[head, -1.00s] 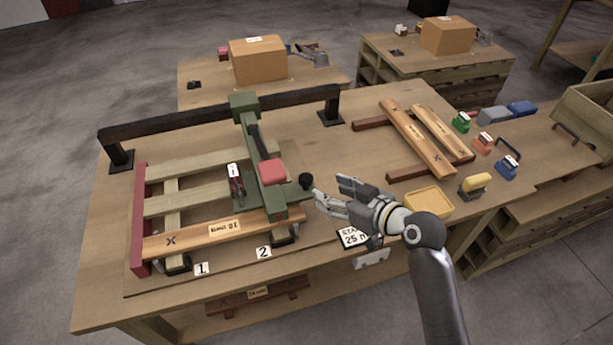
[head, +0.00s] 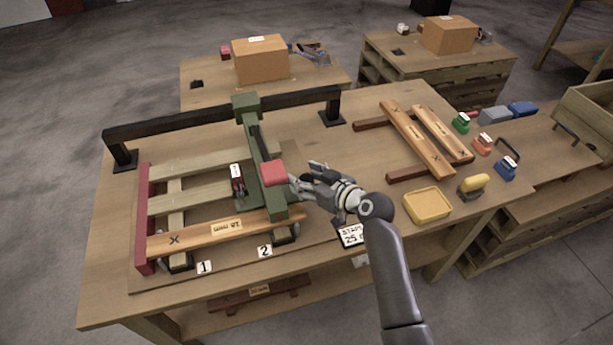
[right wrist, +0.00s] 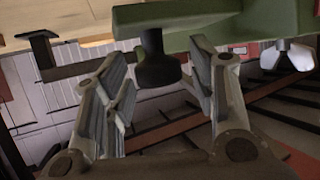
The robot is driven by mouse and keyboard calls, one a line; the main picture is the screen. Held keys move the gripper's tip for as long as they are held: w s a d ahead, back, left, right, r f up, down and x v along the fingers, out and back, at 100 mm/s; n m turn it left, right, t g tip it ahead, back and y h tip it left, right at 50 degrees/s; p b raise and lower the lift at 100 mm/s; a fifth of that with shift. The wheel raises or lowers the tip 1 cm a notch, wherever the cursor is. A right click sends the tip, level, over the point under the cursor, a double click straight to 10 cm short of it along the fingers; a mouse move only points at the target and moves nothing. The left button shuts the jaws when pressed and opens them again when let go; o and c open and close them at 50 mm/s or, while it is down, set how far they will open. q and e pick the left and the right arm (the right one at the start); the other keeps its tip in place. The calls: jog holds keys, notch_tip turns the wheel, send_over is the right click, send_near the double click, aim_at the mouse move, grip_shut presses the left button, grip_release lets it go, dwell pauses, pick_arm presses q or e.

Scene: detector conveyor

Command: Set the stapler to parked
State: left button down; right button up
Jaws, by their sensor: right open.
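The green stapler carriage (head: 275,202) stands over a pallet frame, with a red block (head: 273,172) on top of its near end. It hangs across from a black rail (head: 200,121) at the back. My right gripper (head: 303,177) is open at the right side of the carriage, close to the red block. In the right wrist view, a black knob (right wrist: 157,68) joins the green body (right wrist: 180,16) and sits between the open fingers. My left gripper is not in view.
Wooden boards (head: 225,230) lie across the pallet, near cards 1 and 2. A lettered card (head: 352,236) stands below my right gripper. Loose planks (head: 416,140) lie behind.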

jog(key=shift+w+a, duration=0.1)
grip_shut()
jog(key=shift+w+d+f, duration=0.15)
jog(key=shift+d, duration=0.3)
jog(key=w+d+b, duration=0.2)
jog(key=d+b, duration=0.3)
jog(key=d, duration=0.3)
jog(key=w+d+b, duration=0.3)
jog(key=d+b, duration=0.1)
jog(key=d, duration=0.5)
jog(key=shift+w+d+r+b, duration=0.2)
jog(key=shift+w+d+b, duration=0.05)
jog(key=shift+w+b, duration=0.1)
